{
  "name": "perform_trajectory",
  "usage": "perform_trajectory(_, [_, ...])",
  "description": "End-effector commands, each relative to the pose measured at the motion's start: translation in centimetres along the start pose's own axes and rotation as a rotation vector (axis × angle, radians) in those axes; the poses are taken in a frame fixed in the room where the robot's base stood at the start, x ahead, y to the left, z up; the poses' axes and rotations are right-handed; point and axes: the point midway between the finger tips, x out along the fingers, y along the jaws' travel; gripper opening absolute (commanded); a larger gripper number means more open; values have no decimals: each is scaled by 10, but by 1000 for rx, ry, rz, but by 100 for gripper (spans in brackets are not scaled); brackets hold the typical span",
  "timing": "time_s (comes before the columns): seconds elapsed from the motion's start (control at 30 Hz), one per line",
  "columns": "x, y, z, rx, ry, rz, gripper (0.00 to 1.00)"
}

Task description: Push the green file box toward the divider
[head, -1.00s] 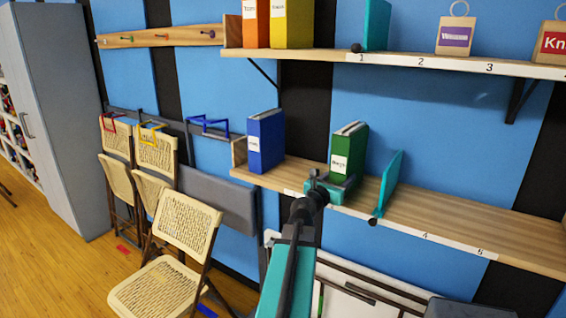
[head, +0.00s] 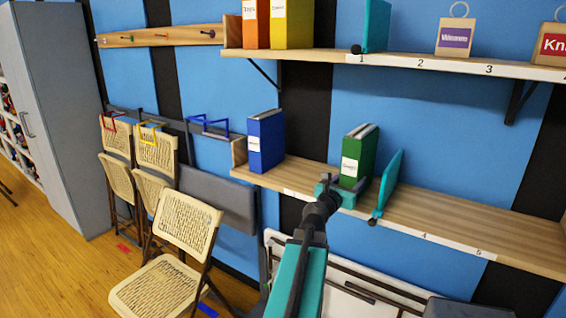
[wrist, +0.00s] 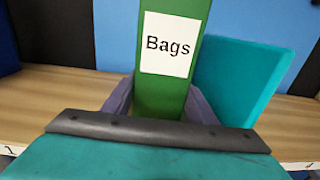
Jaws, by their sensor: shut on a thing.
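The green file box (head: 361,153), with a white label reading "Bags", stands on the lower shelf. It also fills the middle of the wrist view (wrist: 168,95). My gripper (head: 340,192) is at the lower front of the box, with one grey finger on each side in the wrist view (wrist: 160,105); it is shut on the box. The teal divider (head: 388,184) stands just to the right of the box, and also shows at right in the wrist view (wrist: 243,75). I cannot tell whether box and divider touch.
A blue file box (head: 266,142) stands at the left end of the lower shelf (head: 460,220). The shelf is bare right of the divider. The upper shelf (head: 400,62) overhead holds boxes and bags. Folding chairs (head: 180,240) stand at lower left.

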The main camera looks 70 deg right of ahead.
Motion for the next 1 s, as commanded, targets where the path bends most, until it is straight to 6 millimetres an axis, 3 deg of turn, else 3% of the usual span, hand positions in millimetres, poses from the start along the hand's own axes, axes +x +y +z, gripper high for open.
perform_trajectory(1.0, [1,-41,0,0,1,-3,25])
